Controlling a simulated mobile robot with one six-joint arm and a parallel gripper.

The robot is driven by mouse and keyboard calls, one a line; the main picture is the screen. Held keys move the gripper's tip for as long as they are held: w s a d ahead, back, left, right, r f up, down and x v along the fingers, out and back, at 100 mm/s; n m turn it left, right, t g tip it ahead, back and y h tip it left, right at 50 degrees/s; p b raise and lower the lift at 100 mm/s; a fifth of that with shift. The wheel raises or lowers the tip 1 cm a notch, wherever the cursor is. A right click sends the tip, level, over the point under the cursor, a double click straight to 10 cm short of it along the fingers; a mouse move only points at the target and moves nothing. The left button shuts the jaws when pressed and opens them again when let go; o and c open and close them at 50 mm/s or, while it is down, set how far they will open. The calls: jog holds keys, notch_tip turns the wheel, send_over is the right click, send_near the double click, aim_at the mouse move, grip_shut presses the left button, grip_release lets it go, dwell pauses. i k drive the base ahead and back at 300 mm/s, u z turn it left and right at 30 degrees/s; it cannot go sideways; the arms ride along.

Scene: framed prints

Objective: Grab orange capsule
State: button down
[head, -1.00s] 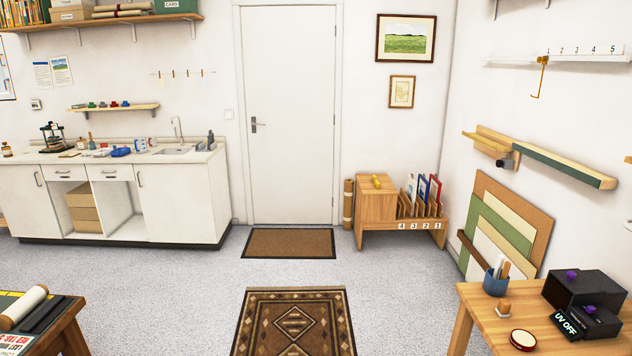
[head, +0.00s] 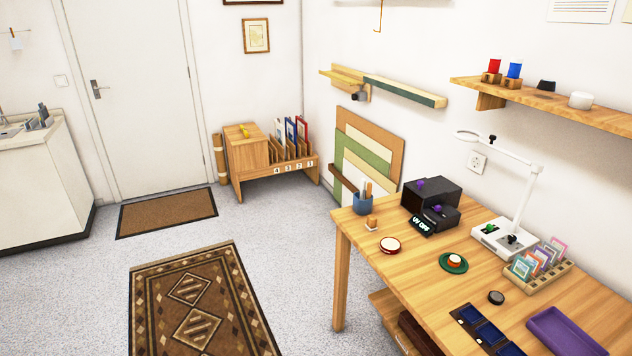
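I cannot make out an orange capsule for certain in the head view. A small round piece with a pale top and an orange edge (head: 455,260) sits on a green dish on the wooden table (head: 420,285). Two small upright pieces, one red (head: 494,67) and one blue (head: 514,70), stand in wooden holders on the wall shelf at the upper right. My gripper is not in view.
The table also bears a black UV box (head: 430,191), a white magnifier lamp (head: 504,238), a card rack (head: 535,280), a purple tray (head: 565,332) and a blue pen cup (head: 363,204). The floor with the patterned rug (head: 195,305) is clear.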

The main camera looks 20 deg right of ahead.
aim_at(453, 259)
jog(key=u, duration=1.45)
jog(key=k, duration=0.1)
jog(key=z, duration=3.15)
jog(key=k, duration=0.95)
jog(key=u, duration=0.15)
jog(key=i, duration=0.7)
